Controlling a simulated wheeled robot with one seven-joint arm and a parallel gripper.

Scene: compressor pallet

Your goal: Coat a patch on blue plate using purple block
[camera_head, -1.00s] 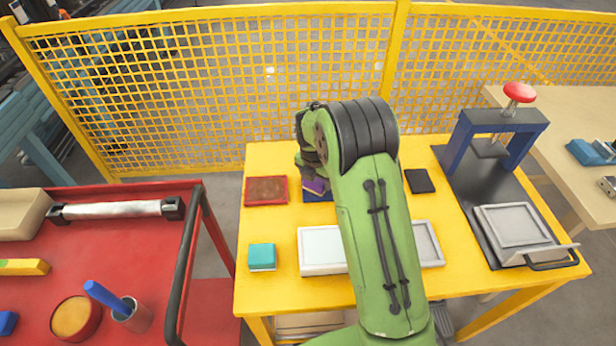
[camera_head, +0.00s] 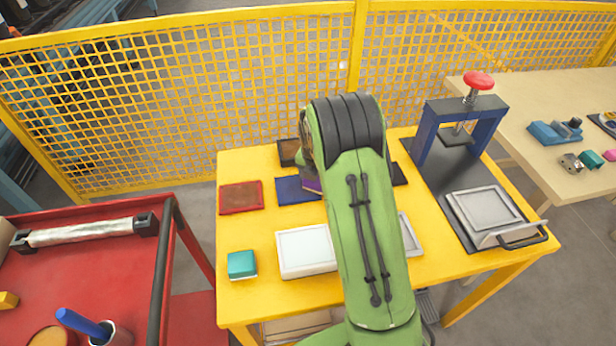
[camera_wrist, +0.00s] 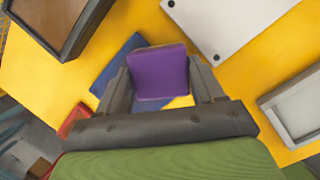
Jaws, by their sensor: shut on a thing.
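The purple block (camera_wrist: 158,72) is held between the two fingers of my gripper (camera_wrist: 160,80) in the wrist view. In the head view a small part of the purple block (camera_head: 313,184) shows beside my green arm, over the right part of the blue plate (camera_head: 291,191). The blue plate lies flat on the yellow table, its right side hidden by my arm. It also shows behind the block in the wrist view (camera_wrist: 113,68). I cannot tell whether the block touches the plate. My fingers are mostly hidden in the head view.
A red-framed brown tray (camera_head: 241,196) lies left of the plate, and a dark-framed tray (camera_head: 289,152) behind it. A white panel (camera_head: 306,251) and a teal block (camera_head: 242,264) are nearer. A blue press (camera_head: 459,132) stands right. Yellow fencing (camera_head: 200,90) closes off the back.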

